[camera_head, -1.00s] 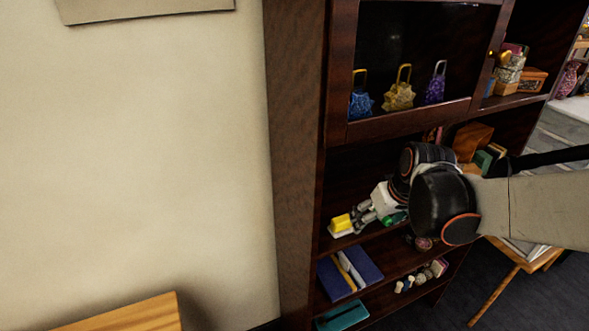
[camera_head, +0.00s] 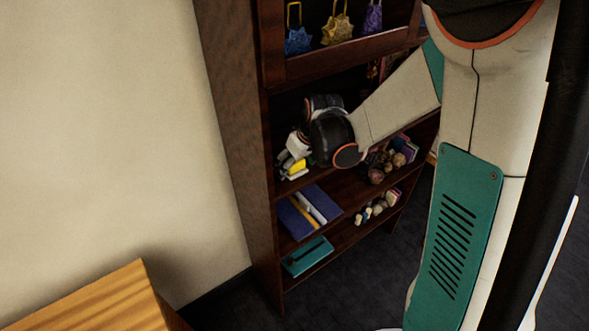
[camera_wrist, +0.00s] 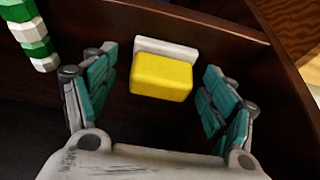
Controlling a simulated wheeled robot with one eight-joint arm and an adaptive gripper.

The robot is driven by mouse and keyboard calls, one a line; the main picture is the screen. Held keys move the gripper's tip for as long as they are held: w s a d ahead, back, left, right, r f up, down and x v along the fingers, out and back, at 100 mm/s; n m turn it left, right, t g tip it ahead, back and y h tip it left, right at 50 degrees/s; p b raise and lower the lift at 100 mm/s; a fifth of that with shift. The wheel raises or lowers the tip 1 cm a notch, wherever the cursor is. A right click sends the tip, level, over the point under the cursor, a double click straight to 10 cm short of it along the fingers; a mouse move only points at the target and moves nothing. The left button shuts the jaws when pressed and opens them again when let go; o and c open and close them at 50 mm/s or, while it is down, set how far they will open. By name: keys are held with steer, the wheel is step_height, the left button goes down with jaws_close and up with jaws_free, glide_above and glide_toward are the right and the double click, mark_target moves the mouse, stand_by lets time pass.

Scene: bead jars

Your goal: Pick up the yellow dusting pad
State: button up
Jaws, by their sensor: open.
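The yellow dusting pad (camera_wrist: 161,78) is a yellow block with a white part (camera_wrist: 166,48) along its far side. In the wrist view it sits on the dark shelf, between and a little beyond the fingers of my gripper (camera_wrist: 151,88). The fingers are open on either side, with a gap to the pad on both sides. In the head view the pad (camera_head: 297,168) shows on the middle shelf near the cabinet's left side, partly beside my gripper (camera_head: 290,160), whose fingers are small and partly hidden there.
A green-and-white striped object (camera_wrist: 32,32) lies to the left of the gripper. The cabinet's wooden side (camera_wrist: 285,55) rises close on the right. Blue books (camera_head: 309,211) and a teal item (camera_head: 307,256) lie on lower shelves. A wooden surface (camera_head: 120,300) stands at front left.

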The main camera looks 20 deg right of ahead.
steer(key=shift+f, duration=0.2)
steer(key=c, duration=1.2)
steer(key=shift+o, duration=0.2)
steer(key=shift+r, duration=0.15)
steer(key=shift+r, duration=0.3)
step_height(320, 180, up, 3)
steer(key=shift+s+r+p, duration=0.1)
steer(key=shift+p, duration=0.6)
steer(key=s+d, duration=0.1)
steer(key=s, duration=0.4)
steer(key=s+d+p, duration=0.1)
steer(key=s+d, duration=0.1)
steer(key=s, duration=0.4)
steer(key=s+d, duration=0.2)
steer(key=s, duration=0.4)
steer(key=shift+d+f, duration=0.25)
